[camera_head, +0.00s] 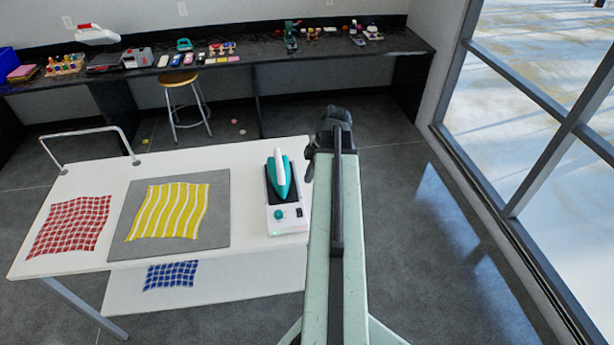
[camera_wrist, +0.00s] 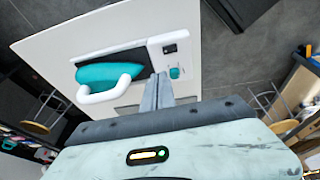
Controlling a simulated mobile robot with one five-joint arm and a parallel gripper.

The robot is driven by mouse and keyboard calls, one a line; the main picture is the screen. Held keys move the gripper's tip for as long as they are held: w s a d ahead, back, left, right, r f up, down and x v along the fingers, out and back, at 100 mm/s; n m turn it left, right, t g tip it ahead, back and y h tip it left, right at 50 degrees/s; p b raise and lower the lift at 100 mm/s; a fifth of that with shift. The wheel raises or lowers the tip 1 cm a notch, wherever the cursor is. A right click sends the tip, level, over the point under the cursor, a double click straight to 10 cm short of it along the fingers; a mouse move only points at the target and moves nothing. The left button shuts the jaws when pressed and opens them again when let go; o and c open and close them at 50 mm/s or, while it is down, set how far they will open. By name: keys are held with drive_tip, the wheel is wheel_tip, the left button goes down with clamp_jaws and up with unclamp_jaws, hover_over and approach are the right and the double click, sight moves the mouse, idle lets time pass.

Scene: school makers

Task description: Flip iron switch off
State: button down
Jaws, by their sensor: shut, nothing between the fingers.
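The teal iron (camera_head: 280,178) with a white handle rests on a black plate on its white base unit (camera_head: 289,227), at the right end of the white table. The base's near end has a teal knob (camera_head: 279,214) and a small black switch (camera_head: 299,212). In the wrist view the iron (camera_wrist: 105,76) lies left of my gripper (camera_wrist: 158,82), with the black switch (camera_wrist: 170,48) and teal knob (camera_wrist: 175,72) just beyond the fingertips. My gripper is shut and empty; contact with the base cannot be told. Its fingers are not distinguishable in the head view.
A yellow striped cloth (camera_head: 168,211) lies on a grey mat (camera_head: 217,229), with a red checked cloth (camera_head: 70,225) left of it. A blue cloth (camera_head: 172,275) lies on a lower shelf. A stool (camera_head: 180,80) and cluttered counter (camera_head: 250,57) stand behind. Floor right of my arm is clear.

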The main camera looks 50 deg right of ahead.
sight(298, 210)
drive_tip(key=b+x, duration=0.4)
drive_tip(key=s+b+x, duration=0.1)
drive_tip(key=b+x, duration=0.7)
drive_tip(key=x, duration=0.1)
drive_tip(key=shift+s+a+f+b, duration=0.15)
drive_tip(key=shift+s+a+b, duration=0.15)
drive_tip(key=shift+s+a, duration=0.1)
drive_tip(key=shift+d+f+b, duration=0.1)
drive_tip(key=shift+f+b, duration=0.2)
drive_tip(key=shift+f, duration=0.05)
drive_tip(key=shift+r, duration=0.1)
